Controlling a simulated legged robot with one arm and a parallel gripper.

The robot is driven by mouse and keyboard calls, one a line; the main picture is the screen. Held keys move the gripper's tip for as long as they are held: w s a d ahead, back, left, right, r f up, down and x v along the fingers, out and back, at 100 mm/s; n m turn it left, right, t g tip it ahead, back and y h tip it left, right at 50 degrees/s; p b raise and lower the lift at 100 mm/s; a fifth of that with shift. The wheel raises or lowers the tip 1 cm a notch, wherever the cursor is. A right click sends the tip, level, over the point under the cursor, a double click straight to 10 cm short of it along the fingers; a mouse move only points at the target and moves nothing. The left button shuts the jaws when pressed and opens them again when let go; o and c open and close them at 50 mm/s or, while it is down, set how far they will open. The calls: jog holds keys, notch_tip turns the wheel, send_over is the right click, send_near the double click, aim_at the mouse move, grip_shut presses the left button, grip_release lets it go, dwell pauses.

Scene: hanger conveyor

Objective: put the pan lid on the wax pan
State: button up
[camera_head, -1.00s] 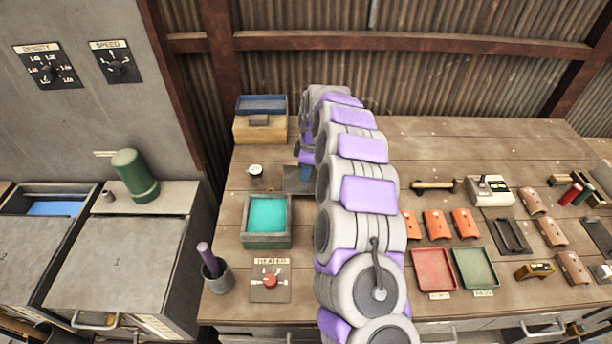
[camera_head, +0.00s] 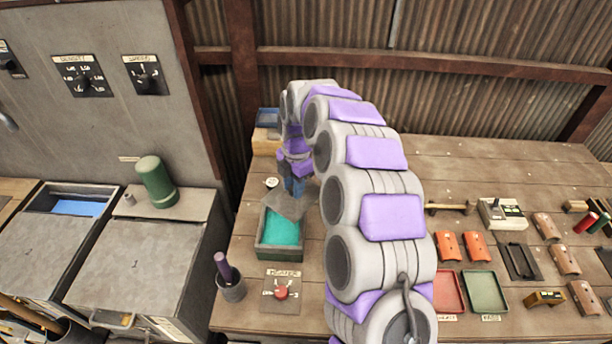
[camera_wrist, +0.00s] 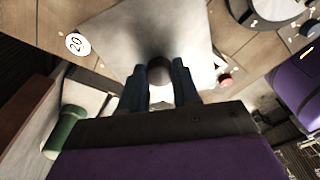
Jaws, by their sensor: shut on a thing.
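The wax pan (camera_head: 264,254) is a grey-green square box of teal wax on the bench, left of my arm in the head view. The pan lid (camera_head: 288,205) is a flat grey plate, turned at an angle to the pan. In the head view it overlaps the pan's far edge; its height above the pan is hard to tell. My gripper (camera_head: 294,187) is shut on the lid's knob. In the wrist view the gripper (camera_wrist: 160,82) has its fingers on both sides of the round knob, and the lid (camera_wrist: 195,35) spreads out beyond. The wax pan is not seen there.
A small white-topped round item (camera_head: 271,183) stands just left of the lid. The heater dial (camera_head: 282,293) and a dark cup with a purple-handled tool (camera_head: 230,287) are in front of the pan. A blue-topped box (camera_head: 267,120) stands at the back.

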aim_at(280, 212)
jog(key=s+a+n, duration=0.1)
jog(key=n, duration=0.1)
jog(key=s+a+r+n, duration=0.1)
jog(key=s, duration=0.1)
jog(key=s+n, duration=0.1)
jog(key=n, duration=0.1)
jog(key=shift+s+a+r+n+g+p, duration=0.3)
jog(key=shift+s+a+p, duration=0.05)
jog(key=shift+a+p, duration=0.05)
jog(key=shift+s+a+n+h, duration=0.25)
jog(key=shift+s+n+h, duration=0.05)
jog(key=shift+s+n, duration=0.4)
jog(key=shift+f+b, duration=1.05)
jog(key=shift+f, duration=1.8)
jog(key=shift+f+p, duration=0.45)
jog(key=shift+f, duration=0.3)
jog(key=o, duration=0.7)
jog(key=shift+o, duration=0.4)
jog(key=o, duration=0.5)
jog(key=shift+r, duration=0.1)
